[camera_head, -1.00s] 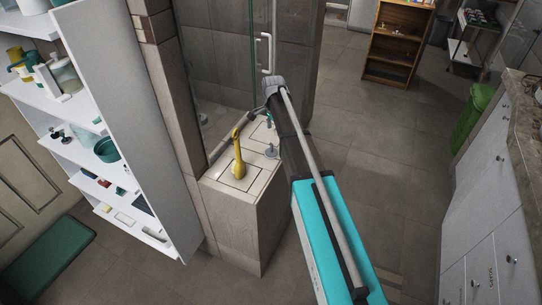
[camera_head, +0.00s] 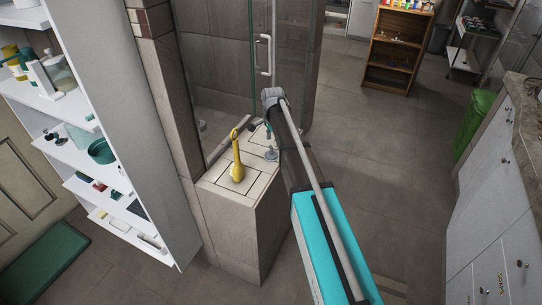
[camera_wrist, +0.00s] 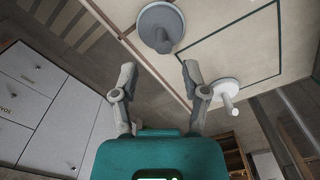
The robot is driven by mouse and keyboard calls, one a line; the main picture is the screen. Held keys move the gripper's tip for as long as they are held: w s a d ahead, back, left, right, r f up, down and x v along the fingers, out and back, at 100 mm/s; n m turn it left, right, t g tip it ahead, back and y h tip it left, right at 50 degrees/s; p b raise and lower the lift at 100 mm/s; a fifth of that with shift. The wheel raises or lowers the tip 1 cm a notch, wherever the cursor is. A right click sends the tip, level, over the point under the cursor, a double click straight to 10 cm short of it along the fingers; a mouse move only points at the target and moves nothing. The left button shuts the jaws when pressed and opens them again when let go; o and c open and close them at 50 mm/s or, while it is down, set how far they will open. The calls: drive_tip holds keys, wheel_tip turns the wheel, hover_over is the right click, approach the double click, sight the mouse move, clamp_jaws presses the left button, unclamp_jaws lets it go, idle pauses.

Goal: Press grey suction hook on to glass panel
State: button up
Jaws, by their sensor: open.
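The grey suction hook (camera_wrist: 157,30), a round disc with a stubby peg, is at the top of the wrist view on the pale ledge top. A white suction hook (camera_wrist: 229,91) sits on the same surface to its right. My gripper (camera_wrist: 159,74) is open and empty, its fingertips apart below the grey hook in the picture, not touching it. The glass panel (camera_head: 222,75) stands upright behind the ledge.
A white shelf unit (camera_head: 150,190) is close on the left. White drawers (camera_head: 490,195) and a green bin (camera_head: 473,122) are on the right. The floor between is clear.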

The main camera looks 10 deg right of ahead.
sight(271, 148)
drive_tip(key=shift+f, duration=0.1)
drive_tip(key=shift+a+f+b, duration=0.15)
drive_tip(key=shift+f+b, duration=1.15)
drive_tip(key=shift+b, duration=0.05)
drive_tip(key=shift+a+f+b, duration=0.1)
drive_tip(key=shift+f+b, duration=1.15)
drive_tip(key=shift+b, duration=0.05)
drive_tip(key=shift+c, duration=0.2)
clamp_jaws()
